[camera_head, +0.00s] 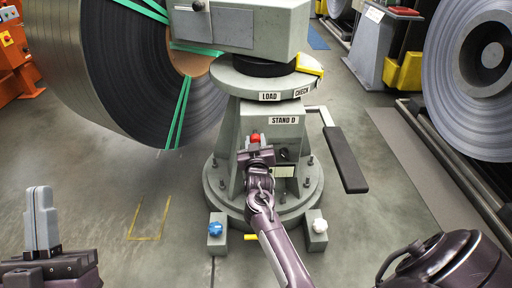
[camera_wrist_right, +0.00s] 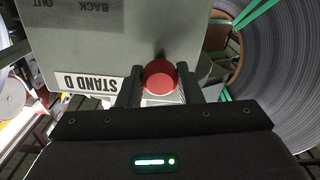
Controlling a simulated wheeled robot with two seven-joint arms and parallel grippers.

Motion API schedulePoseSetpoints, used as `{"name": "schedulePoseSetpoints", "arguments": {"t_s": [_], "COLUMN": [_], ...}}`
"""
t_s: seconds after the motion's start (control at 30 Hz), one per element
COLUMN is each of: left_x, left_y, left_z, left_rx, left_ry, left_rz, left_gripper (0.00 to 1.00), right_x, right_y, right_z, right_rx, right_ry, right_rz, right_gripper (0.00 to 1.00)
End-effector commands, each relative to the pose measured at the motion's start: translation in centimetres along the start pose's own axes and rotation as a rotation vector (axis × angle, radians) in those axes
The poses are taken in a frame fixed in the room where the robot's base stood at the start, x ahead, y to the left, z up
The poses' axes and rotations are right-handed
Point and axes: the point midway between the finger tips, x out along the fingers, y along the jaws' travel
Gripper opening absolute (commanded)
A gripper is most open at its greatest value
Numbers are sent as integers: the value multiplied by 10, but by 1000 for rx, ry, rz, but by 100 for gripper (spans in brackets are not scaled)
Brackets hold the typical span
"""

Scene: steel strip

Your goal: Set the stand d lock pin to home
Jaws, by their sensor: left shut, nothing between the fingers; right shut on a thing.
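The stand labelled STAND D (camera_head: 231,115) is a grey pedestal on a round bolted base in the middle of the head view. Its lock pin shows as a red knob (camera_head: 255,138) on the front face, below the label. In the right wrist view the red knob (camera_wrist_right: 159,76) sits between the two fingers of my right gripper (camera_wrist_right: 160,92), which is shut on it. My right gripper (camera_head: 255,149) hides the pin's shaft in the head view. My left gripper (camera_head: 40,190) is shut and empty at the lower left, far from the stand.
A black-padded lever (camera_head: 345,160) sticks out right of the stand. Blue (camera_head: 215,229) and white (camera_head: 319,226) knobs sit on the base feet. A large strapped steel coil (camera_head: 95,75) hangs at left; another coil (camera_head: 470,80) is at right. BACK (camera_wrist_right: 89,7) and OUT markings appear inverted.

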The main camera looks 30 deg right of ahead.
Motion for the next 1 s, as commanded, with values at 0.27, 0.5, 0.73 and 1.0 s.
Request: {"name": "schedulePoseSetpoints", "arguments": {"t_s": [0.27, 0.5, 0.73, 1.0], "left_x": [0, 0, 0, -9], "left_y": [0, 0, 0, 1], "left_z": [-1, 0, 0, 38], "left_rx": [0, 1, 1, -9], "left_ry": [3, 1, -1, -195], "left_rz": [-1, -1, -1, -4], "left_gripper": [0, 0, 0, 0], "right_x": [3, 2, 1, -16], "right_y": [2, 1, 1, 1], "right_z": [-4, -3, -3, -3], "right_rx": [1, 1, 1, 0], "right_ry": [5, 4, 2, 1], "right_rz": [1, 1, 1, 0], "right_gripper": [34, 54, 54, 54]}}
